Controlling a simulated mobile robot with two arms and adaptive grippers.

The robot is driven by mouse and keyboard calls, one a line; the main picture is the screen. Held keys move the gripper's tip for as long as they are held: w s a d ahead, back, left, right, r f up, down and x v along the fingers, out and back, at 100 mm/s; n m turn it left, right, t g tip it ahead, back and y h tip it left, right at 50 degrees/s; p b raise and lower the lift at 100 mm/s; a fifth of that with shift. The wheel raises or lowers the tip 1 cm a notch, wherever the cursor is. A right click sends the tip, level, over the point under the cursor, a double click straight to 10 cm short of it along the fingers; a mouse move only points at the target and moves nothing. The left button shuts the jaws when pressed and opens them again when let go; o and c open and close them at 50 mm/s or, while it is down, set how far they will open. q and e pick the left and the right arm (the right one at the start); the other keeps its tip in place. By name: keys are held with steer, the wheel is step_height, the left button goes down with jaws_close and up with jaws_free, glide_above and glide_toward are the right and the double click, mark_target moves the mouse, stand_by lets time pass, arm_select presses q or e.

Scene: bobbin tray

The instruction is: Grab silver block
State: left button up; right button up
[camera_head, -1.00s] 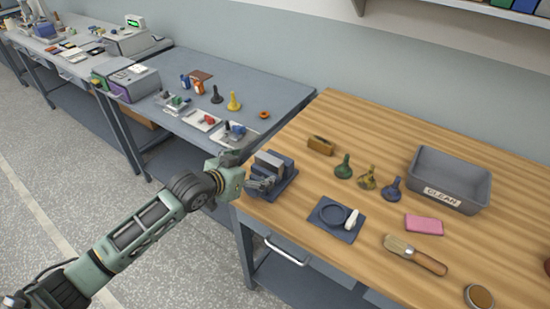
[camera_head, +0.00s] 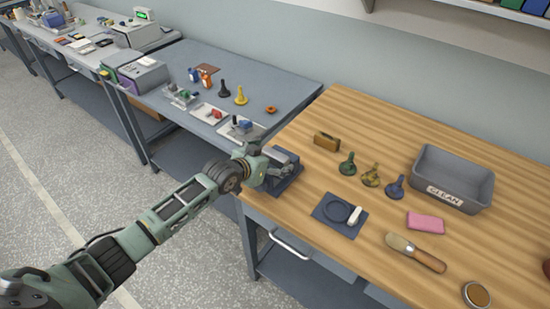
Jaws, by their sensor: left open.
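The silver block (camera_head: 281,154) sits in a dark blue holder (camera_head: 291,181) at the left edge of the wooden bench. My left arm reaches in from the lower left, and my left gripper (camera_head: 273,170) is open at the near left side of the block. The gripper hides part of the block and holder. I cannot tell whether the fingers touch the block. My right gripper is not in view.
Near the holder are a brown brush block (camera_head: 327,141), several bobbin-like pieces (camera_head: 370,175), a dark blue mat (camera_head: 325,213) with a ring, and a grey CLEAN bin (camera_head: 453,178). A pink sponge (camera_head: 425,221) and a wooden-handled brush (camera_head: 415,252) lie further right.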

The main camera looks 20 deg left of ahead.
arm_select(q)
steer(key=c, duration=1.5)
steer(key=shift+r, duration=0.1)
steer(key=shift+c, duration=0.7)
